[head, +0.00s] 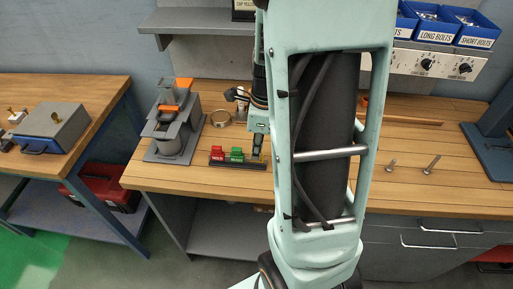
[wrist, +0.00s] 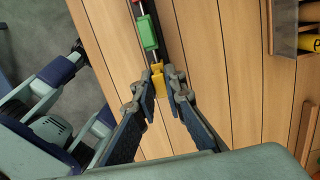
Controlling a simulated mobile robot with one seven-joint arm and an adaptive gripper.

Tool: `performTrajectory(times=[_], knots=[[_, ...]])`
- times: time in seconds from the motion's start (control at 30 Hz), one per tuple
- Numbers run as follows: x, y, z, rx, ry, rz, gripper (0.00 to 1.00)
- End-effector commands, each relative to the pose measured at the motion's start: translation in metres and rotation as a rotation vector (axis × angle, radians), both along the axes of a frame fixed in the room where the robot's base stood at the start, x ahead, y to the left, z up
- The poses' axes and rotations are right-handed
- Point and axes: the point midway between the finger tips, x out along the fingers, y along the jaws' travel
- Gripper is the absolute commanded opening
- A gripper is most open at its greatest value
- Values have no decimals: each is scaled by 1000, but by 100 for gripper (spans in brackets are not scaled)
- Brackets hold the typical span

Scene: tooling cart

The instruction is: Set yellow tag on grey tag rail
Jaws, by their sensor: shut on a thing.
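The yellow tag (wrist: 157,84) is between the fingertips of my gripper (wrist: 164,82) in the wrist view, and my gripper is shut on it. The tag is in line with the near end of the grey tag rail (wrist: 155,48), just beyond the green tag. I cannot tell whether it touches the rail. In the head view the tag rail (head: 238,165) lies near the bench's front edge. My gripper (head: 260,150) is over its right end, partly hidden by my arm.
A green tag (head: 237,154) and a red tag (head: 217,152) sit on the rail. A grey stand with orange parts (head: 172,125) and a brass ring (head: 220,118) are behind, to the left. Blue bolt bins (head: 437,25) are at the back.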

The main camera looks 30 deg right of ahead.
Motion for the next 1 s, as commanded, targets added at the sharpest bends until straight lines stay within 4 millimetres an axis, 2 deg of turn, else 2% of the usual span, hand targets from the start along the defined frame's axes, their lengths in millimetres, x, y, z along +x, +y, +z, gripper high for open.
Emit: performTrajectory(times=[0.93,0.97,1.0], knots=[[0,0,-3,0,0,0,0],[0,0,-3,0,0,0,11],[0,0,-3,0,0,0,16]])
